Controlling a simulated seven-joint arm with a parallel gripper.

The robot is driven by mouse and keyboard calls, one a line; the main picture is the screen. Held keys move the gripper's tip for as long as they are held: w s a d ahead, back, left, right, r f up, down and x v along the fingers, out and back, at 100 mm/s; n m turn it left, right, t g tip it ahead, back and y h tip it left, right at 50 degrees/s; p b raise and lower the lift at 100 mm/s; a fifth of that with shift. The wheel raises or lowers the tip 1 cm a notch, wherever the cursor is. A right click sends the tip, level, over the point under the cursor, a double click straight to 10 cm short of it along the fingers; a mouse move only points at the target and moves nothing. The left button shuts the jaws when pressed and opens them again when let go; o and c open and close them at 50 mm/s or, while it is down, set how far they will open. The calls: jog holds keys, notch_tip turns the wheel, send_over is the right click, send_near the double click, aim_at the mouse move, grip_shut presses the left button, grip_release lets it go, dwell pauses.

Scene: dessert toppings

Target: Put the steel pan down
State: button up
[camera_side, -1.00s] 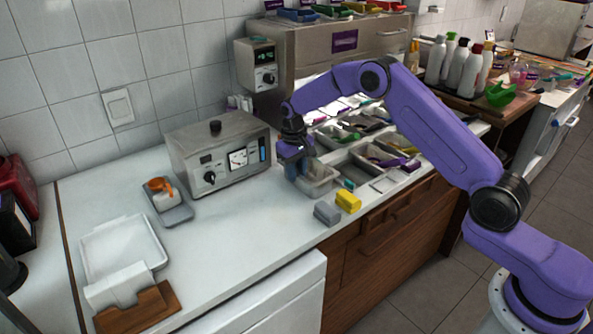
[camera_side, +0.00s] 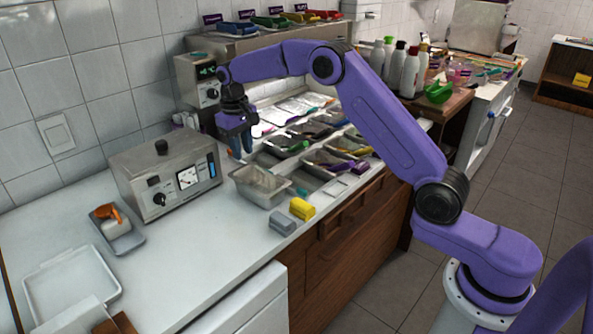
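The steel pan (camera_side: 262,186) is a small, open, rectangular metal pan. It stands upright at the edge of the topping wells, right of the grey machine, and looks empty. My gripper (camera_side: 241,152) points down above and behind the pan's far left rim, apart from it. Its two blue fingers show with a small gap and nothing between them.
A grey block (camera_side: 282,222) and a yellow block (camera_side: 302,209) lie just in front of the pan. The grey machine (camera_side: 165,180) stands to the left. Topping wells with scoops (camera_side: 325,160) lie to the right.

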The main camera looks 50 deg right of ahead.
jog(key=s+a+r+n, duration=0.3)
jog(key=s+a, duration=0.2)
jog(key=s, duration=0.6)
jog(key=s+a+r+n, duration=0.3)
jog(key=s+a, duration=0.1)
jog(key=s, duration=0.7)
jog(key=s+d+f+n, duration=0.1)
jog(key=s+d+n, duration=0.2)
jog(key=s, duration=0.9)
jog(key=s+d+f+n+y, duration=0.1)
jog(key=s+d, duration=0.4)
jog(key=s, duration=0.7)
jog(key=f+n, duration=0.1)
jog(key=n, duration=0.1)
jog(key=shift+n, duration=0.3)
